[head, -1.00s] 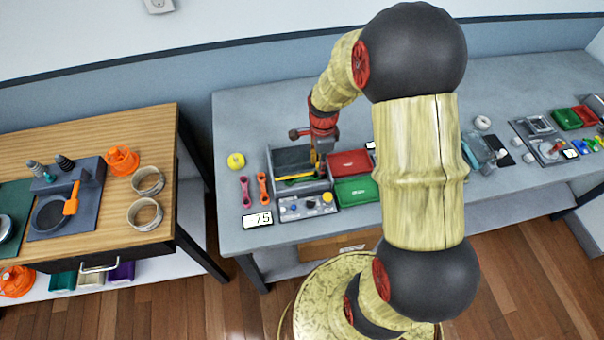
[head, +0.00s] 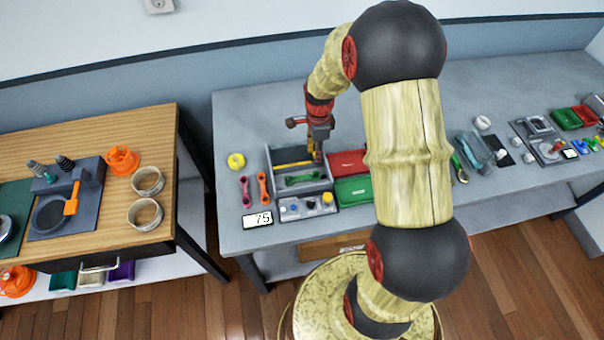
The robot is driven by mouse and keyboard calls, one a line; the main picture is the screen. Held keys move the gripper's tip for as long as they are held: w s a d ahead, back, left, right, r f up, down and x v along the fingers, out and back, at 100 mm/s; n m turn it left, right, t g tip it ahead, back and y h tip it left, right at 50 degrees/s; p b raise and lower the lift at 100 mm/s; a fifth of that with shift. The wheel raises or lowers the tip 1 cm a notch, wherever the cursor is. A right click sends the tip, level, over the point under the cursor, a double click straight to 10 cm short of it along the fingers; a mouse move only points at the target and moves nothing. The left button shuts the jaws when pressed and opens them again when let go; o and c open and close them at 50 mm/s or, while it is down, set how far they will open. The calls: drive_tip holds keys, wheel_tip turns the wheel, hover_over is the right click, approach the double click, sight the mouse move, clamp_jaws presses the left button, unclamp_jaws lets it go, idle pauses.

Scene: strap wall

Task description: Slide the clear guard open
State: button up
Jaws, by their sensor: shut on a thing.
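The guard (head: 290,164) shows mainly as a yellow-edged strip across the back part of a grey open-topped box on the bench. Its clear panel is hard to make out at this size. My gripper (head: 318,156) is at the right end of the yellow edge, pointing down, and is shut on the guard there. The fingertips are small and partly blurred. In front of the yellow edge, the box (head: 328,186) is uncovered and a dark green part (head: 305,179) lies inside.
A control panel (head: 305,207) with knobs adjoins the box's front. Red (head: 348,161) and green (head: 352,190) trays stand close on the right. Pink (head: 245,191) and orange (head: 262,188) tools, a yellow ring (head: 236,161) and a "75" display (head: 257,220) lie left.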

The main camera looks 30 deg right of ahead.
drive_tip(key=shift+f, duration=0.55)
drive_tip(key=o, duration=0.6)
drive_tip(key=shift+c, duration=0.2)
drive_tip(key=shift+w, duration=0.1)
drive_tip(key=shift+o, duration=0.3)
drive_tip(key=shift+w, duration=0.1)
drive_tip(key=shift+w+d+r, duration=0.1)
drive_tip(key=shift+w+r+p, duration=0.15)
drive_tip(key=shift+r+p, duration=0.45)
drive_tip(key=shift+r, duration=0.2)
drive_tip(key=shift+c, duration=0.3)
drive_tip(key=shift+r+p, duration=1.65)
drive_tip(key=shift+r, duration=0.85)
